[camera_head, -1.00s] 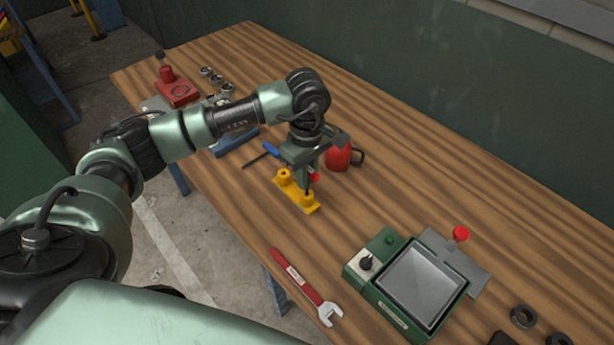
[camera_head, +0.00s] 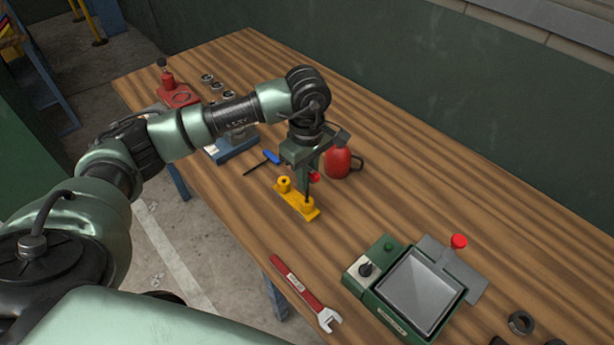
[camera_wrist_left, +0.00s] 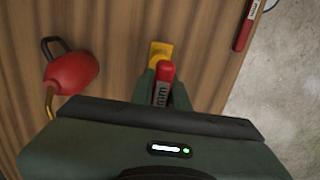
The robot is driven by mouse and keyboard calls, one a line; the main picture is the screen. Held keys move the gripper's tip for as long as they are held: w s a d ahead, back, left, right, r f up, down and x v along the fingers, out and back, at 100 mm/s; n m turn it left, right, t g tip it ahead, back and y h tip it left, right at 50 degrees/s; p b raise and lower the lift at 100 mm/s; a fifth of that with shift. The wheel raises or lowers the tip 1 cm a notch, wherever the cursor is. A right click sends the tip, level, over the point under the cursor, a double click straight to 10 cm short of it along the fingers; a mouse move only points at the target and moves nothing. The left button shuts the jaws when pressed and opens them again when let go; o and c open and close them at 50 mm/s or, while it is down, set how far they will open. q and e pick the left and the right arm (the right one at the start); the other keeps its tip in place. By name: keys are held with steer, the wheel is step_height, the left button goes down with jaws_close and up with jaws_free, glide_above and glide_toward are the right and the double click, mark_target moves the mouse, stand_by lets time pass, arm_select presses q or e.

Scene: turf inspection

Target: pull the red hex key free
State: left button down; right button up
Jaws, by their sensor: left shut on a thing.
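My left gripper (camera_head: 308,180) points down above the yellow holder block (camera_head: 290,200) and is shut on the red hex key (camera_head: 315,177). In the left wrist view the key's red handle (camera_wrist_left: 164,72) with white lettering sits between the two green fingers (camera_wrist_left: 163,92). In the head view a thin dark shaft shows below the fingers, over the block's near peg. I cannot tell whether its lower end is still inside the block. The block (camera_wrist_left: 160,50) also shows beyond the handle in the wrist view. My right gripper is not in view.
A red oil can (camera_head: 338,161) stands close to the right of the gripper. A red wrench (camera_head: 296,282) lies at the table's front edge. A green device with a tray (camera_head: 380,308) stands at the right.

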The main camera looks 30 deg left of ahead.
arm_select(q)
steer(key=shift+r+p, duration=1.15)
steer(key=shift+r, duration=1.35)
